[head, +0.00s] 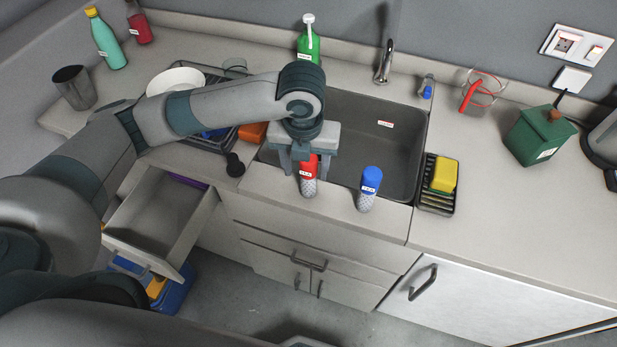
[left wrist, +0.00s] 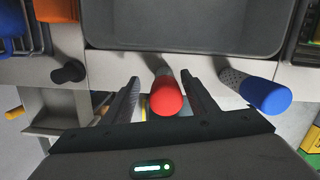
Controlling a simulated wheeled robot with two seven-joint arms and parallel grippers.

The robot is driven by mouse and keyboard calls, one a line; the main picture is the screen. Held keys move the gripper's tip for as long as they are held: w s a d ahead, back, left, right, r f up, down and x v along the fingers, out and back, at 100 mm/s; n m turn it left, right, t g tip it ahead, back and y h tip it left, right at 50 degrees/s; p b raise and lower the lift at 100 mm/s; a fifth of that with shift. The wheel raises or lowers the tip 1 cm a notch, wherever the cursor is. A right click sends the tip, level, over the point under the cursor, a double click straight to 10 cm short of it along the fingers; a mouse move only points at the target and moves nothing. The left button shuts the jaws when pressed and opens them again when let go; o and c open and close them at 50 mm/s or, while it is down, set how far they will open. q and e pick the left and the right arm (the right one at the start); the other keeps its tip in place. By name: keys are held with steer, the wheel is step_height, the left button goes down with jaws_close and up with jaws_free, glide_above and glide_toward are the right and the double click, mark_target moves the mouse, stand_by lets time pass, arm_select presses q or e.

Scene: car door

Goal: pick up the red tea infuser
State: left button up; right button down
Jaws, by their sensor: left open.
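The red tea infuser (head: 309,174) stands on the counter strip in front of the sink. It has a red top and a pale mesh lower end. My left gripper (head: 301,170) is above it, pointing down and open. In the left wrist view the red top (left wrist: 166,96) lies between the two open fingers (left wrist: 160,95), nearer the right one. I cannot tell whether a finger touches it. A blue infuser (head: 370,184) of the same shape stands to its right, and it also shows in the left wrist view (left wrist: 262,93). My right gripper is not seen.
The sink (head: 400,160) lies behind the infusers. A black stopper-like object (head: 235,165) is to the left. An open drawer (head: 150,215) sticks out below left. A rack with a yellow sponge (head: 445,174) is on the right. The right counter front is clear.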

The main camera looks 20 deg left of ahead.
mark_target(309, 181)
arm_select(q)
steer(key=f+p, duration=0.1)
steer(key=f, duration=0.2)
steer(key=shift+s+d+f+p, duration=0.1)
steer(key=shift+d+f+p, duration=0.25)
steer(key=shift+f, duration=0.65)
steer(key=c, duration=1.2)
